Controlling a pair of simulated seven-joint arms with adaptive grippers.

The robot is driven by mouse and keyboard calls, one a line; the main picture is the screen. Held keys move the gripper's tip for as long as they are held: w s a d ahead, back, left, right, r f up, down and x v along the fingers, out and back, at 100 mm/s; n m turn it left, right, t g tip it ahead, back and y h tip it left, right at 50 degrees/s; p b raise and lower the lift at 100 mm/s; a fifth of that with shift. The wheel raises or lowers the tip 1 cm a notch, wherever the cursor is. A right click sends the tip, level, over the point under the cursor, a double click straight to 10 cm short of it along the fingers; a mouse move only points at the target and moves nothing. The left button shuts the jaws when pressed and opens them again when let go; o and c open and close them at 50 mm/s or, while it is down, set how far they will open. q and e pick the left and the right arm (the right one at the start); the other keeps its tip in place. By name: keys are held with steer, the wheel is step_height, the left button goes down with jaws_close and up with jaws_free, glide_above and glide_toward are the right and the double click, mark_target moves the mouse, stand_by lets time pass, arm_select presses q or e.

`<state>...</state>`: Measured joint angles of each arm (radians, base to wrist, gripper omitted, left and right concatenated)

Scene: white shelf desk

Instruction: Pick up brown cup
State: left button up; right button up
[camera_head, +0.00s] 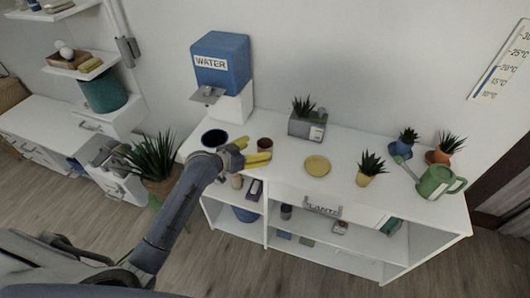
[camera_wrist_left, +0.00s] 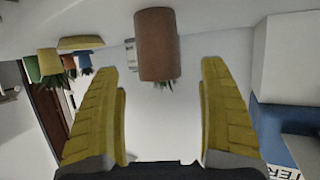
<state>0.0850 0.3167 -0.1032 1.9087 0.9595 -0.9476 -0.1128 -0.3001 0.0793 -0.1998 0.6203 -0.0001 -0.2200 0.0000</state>
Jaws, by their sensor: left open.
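The brown cup (camera_head: 265,145) stands upright on the white shelf top, in front of the water dispenser and a little to its right. My left gripper (camera_head: 257,151) is beside the cup, its yellow fingers apart. In the left wrist view the cup (camera_wrist_left: 157,45) shows between and beyond the open fingers (camera_wrist_left: 163,110), with clear gaps to both sides. The fingers do not touch it in that view. My right gripper is not in view.
A dark blue bowl (camera_head: 214,138) is left of the cup. The blue water dispenser (camera_head: 221,70) stands behind. A grey planter (camera_head: 306,125) and a yellow dish (camera_head: 317,165) are to the right. Small potted plants and a green watering can (camera_head: 437,182) are farther right.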

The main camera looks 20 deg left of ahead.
arm_select(q)
steer(key=shift+x, duration=2.7)
steer(key=shift+s, duration=0.1)
steer(key=c, duration=1.4)
steer(key=shift+r, duration=0.15)
